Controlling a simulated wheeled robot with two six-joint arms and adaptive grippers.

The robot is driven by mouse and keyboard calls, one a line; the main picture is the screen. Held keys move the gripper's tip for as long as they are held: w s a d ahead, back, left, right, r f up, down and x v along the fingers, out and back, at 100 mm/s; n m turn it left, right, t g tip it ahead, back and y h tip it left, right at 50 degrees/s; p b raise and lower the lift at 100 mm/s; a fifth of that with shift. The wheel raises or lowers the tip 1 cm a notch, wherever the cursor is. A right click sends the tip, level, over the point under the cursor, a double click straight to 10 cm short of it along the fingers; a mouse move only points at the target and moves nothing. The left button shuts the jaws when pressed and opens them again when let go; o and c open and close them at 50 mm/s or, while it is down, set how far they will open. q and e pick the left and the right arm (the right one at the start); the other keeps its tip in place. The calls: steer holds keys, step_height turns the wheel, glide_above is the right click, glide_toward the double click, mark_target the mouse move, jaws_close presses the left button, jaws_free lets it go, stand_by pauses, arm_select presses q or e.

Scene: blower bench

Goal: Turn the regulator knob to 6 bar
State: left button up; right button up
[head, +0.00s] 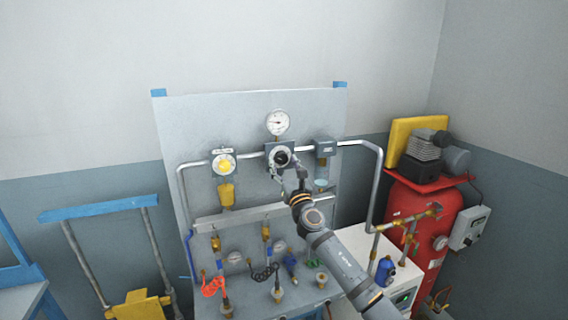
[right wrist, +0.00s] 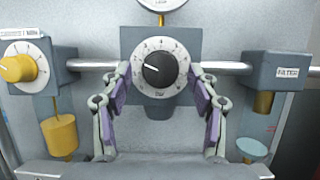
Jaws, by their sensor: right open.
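The regulator knob (right wrist: 159,69) is a black round knob with a white pointer line, on a white scale dial (right wrist: 179,85). The pointer points left and slightly up. The scale's numbers are too small to read. The dial sits on the grey regulator block (right wrist: 130,42), which also shows in the head view (head: 270,147). My right gripper (right wrist: 159,80) is open, its two fingers on either side of the dial and apart from the knob. In the head view my right gripper (head: 280,167) is in front of the regulator and partly hides it. My left gripper is not in view.
A pressure gauge (head: 277,122) is above the regulator. A yellow knob (right wrist: 19,68) is on the left unit, and a filter block (right wrist: 287,70) on the right. Pipes join them. A red tank (head: 422,225) stands at the right.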

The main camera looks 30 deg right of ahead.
steer(key=shift+f, duration=0.1)
steer(key=shift+c, duration=0.5)
steer(key=c, duration=1.1)
steer(key=shift+o, duration=0.2)
steer(key=shift+m, duration=0.4)
